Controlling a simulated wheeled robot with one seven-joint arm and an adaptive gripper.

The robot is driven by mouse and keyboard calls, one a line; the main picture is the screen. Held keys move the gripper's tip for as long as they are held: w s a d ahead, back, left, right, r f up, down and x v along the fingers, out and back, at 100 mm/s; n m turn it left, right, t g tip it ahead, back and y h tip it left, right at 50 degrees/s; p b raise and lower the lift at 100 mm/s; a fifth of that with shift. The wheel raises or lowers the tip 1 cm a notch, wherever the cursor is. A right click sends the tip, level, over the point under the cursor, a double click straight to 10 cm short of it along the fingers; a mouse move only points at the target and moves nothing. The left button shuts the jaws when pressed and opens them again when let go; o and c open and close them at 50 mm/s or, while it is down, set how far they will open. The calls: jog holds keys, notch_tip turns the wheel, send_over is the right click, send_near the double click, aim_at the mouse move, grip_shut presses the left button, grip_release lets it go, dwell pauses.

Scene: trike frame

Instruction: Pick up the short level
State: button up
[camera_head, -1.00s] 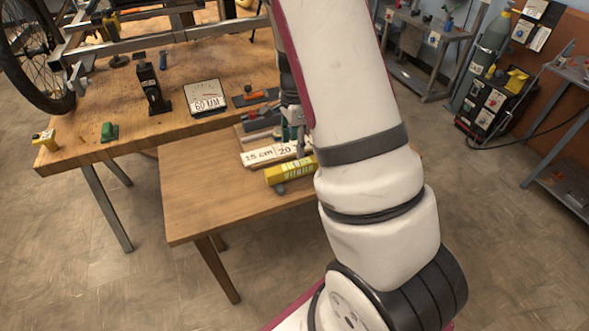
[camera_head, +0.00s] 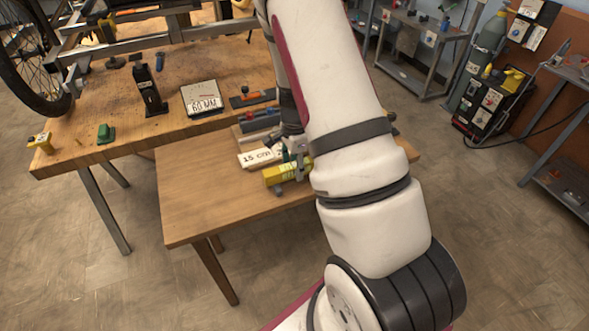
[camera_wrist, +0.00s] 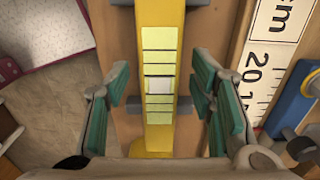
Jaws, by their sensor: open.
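In the wrist view the level (camera_wrist: 160,22) runs lengthwise through the middle of the picture. My gripper (camera_wrist: 160,103) is open, with a teal-padded finger on each side of the level and a gap on both sides. In the head view my gripper (camera_head: 297,152) is at the level's right end, partly hidden by my arm. I cannot tell how far down the fingers reach.
Grey crosspieces (camera_wrist: 183,104) show beside the level. Other tools lie behind. The table's left part (camera_head: 205,195) is clear.

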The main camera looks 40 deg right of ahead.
grip_shut()
